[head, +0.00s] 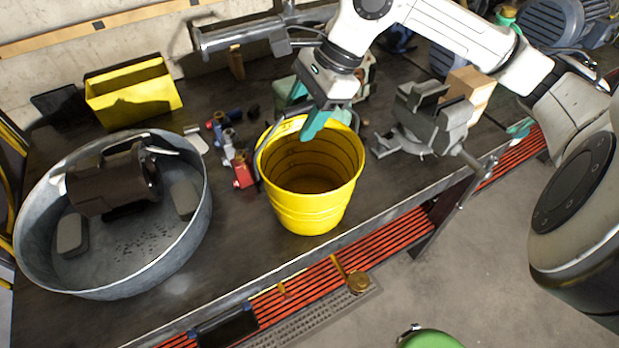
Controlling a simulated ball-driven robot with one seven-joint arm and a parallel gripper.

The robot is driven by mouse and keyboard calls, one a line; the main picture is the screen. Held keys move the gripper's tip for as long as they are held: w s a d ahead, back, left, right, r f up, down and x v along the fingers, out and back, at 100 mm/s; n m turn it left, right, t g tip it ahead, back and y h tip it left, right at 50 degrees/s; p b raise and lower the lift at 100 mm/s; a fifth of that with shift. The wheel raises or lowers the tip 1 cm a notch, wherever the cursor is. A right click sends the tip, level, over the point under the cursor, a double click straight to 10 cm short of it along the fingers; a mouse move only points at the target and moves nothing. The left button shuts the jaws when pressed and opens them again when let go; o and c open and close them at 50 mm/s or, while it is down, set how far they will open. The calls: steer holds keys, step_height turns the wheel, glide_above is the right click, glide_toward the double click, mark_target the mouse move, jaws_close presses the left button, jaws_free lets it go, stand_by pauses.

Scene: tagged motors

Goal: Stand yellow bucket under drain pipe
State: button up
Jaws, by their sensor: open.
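The yellow bucket (310,212) stands upright and empty on the dark workbench, near its front edge. Its thin grey handle (268,140) shows at the left of the rim. My gripper (316,122) has teal fingers and is open at the bucket's far rim. One finger overlaps the bucket's mouth in the picture; I cannot tell whether it touches the rim. The other finger is partly hidden. A grey pipe (245,36), which looks like the drain pipe, runs across behind the bench, left of my wrist, with its round end at the left.
A large metal tub (190,235) holding a dark motor (110,182) stands left of the bucket. A yellow bin (133,98) is behind it. Small red and blue fittings (240,168) lie beside the bucket. A grey vise (430,122) stands to the right. Bare bench lies left-front.

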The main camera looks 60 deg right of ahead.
steer(key=shift+c, duration=0.5)
jaws_close()
